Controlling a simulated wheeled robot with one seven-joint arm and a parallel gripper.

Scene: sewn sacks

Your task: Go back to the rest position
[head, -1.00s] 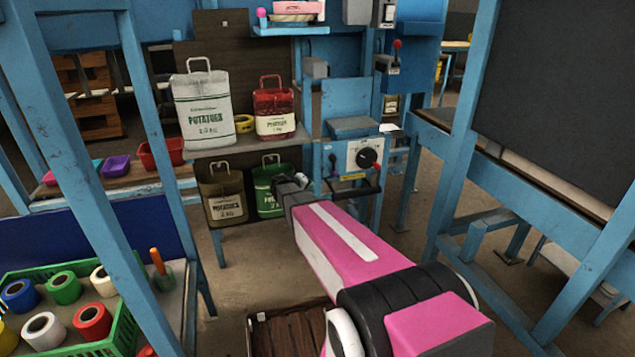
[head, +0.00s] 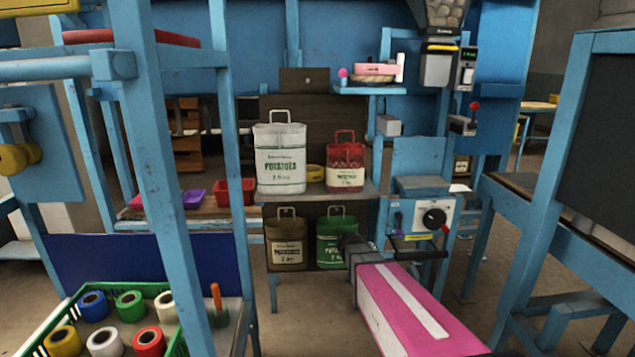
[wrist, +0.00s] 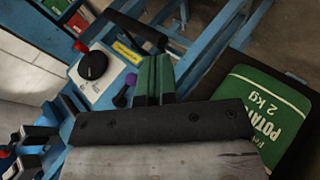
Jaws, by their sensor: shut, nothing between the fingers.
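My gripper (head: 352,243) is at the end of my pink arm, in front of the shelf unit in the head view. The green potato sack (head: 336,240) stands on the lower shelf just left of and behind my gripper. It also shows at the right of the wrist view (wrist: 263,115). A brown sack (head: 286,240) stands beside it. A white sack (head: 281,160) and a red sack (head: 345,163) stand on the upper shelf.
A control box with a black knob (head: 434,217) is right of my gripper. A green crate (head: 172,348) with tape rolls is at the lower left. A blue post (head: 160,160) rises at the left and a dark board (head: 600,130) at the right. Open floor shows between.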

